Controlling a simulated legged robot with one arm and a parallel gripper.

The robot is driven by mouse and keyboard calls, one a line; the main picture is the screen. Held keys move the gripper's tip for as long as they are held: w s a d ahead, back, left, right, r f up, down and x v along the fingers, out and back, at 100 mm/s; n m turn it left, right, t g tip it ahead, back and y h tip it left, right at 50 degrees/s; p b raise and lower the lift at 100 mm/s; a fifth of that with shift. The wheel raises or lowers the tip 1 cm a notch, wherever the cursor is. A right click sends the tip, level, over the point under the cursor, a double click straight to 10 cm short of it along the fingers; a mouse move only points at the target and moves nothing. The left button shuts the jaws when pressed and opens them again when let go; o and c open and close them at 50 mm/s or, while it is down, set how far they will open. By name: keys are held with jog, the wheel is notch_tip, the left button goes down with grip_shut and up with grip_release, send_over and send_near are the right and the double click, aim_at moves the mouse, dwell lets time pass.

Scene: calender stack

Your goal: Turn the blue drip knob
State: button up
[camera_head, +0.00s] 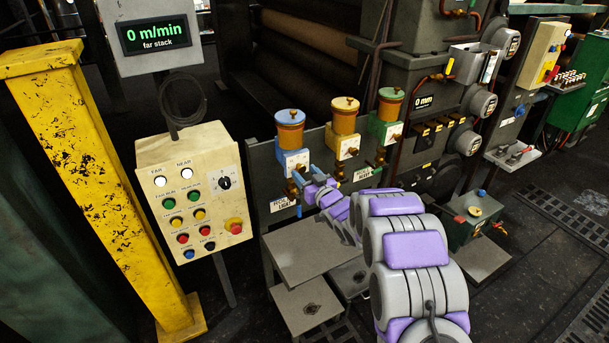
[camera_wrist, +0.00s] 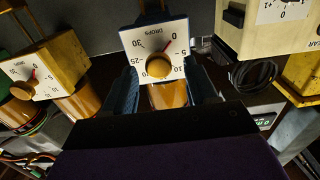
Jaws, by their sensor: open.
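The blue-capped drip oiler (camera_head: 289,130) is leftmost of three on the dark panel, with an amber cup and a white dial. In the wrist view its dial (camera_wrist: 144,42) fills the upper middle, marked DROPS, with a red pointer near 0. The round brass drip knob (camera_wrist: 159,66) sits on that dial. My gripper (camera_wrist: 161,84) is open; its blue fingers stand apart to either side of the knob, with no clear contact. In the head view my gripper (camera_head: 303,183) is just below the blue oiler's dial; the arm hides part of that area.
A yellow-capped oiler (camera_head: 345,116) and a green-capped oiler (camera_head: 388,116) stand to the right. A cream button box (camera_head: 193,190) and a yellow post (camera_head: 95,180) are at left. Grey plates (camera_head: 315,247) lie below the panel. A display (camera_head: 155,34) reads 0 m/min.

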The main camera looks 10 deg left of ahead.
jog(key=shift+w+a, duration=0.2)
jog(key=shift+w, duration=0.3)
jog(key=c, duration=1)
